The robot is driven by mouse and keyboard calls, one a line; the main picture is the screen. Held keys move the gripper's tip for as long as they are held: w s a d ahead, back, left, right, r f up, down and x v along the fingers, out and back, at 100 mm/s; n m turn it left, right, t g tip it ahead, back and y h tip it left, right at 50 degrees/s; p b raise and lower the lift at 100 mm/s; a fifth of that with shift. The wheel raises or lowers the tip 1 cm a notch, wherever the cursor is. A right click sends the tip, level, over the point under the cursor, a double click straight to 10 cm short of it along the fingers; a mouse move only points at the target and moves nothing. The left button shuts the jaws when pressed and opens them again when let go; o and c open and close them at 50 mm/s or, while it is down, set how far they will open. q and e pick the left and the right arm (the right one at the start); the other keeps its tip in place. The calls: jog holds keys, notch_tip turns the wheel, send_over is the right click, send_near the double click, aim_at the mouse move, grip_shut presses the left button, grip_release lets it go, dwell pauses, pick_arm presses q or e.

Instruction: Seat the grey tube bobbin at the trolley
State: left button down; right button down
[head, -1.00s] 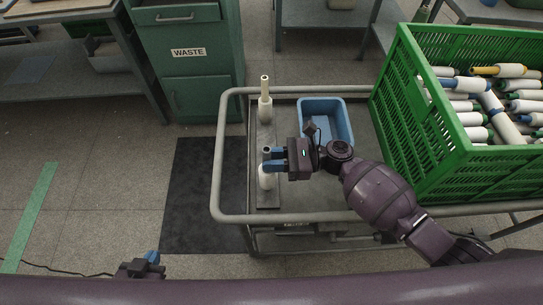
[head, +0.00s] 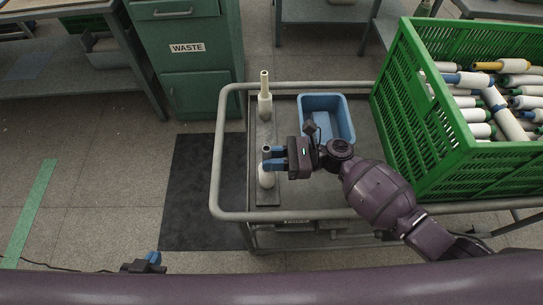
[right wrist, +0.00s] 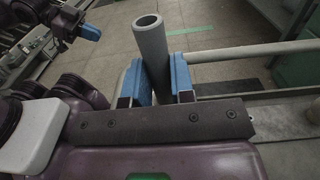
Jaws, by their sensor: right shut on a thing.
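The grey tube bobbin (head: 267,179) is at the front end of the narrow grey strip on the trolley (head: 296,193). It looks upright, its grey tube rising above white yarn. My right gripper (head: 273,159) is shut on its tube; the right wrist view shows the tube (right wrist: 151,47) between the blue fingers (right wrist: 155,85). The bobbin's foot is too small to tell whether it is fully down. My left gripper (head: 151,259) is low at the left, away from the trolley, partly hidden by my own body; its opening is unclear.
A second bobbin (head: 265,103) with a cream tube stands at the strip's far end. A blue bin (head: 340,101) sits on the trolley. A green crate (head: 412,130) full of bobbins is at the right. The trolley's rail (head: 217,165) surrounds its deck.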

jog(key=shift+f, duration=0.45)
dwell(0.3)
jog(key=c, duration=0.9)
grip_release()
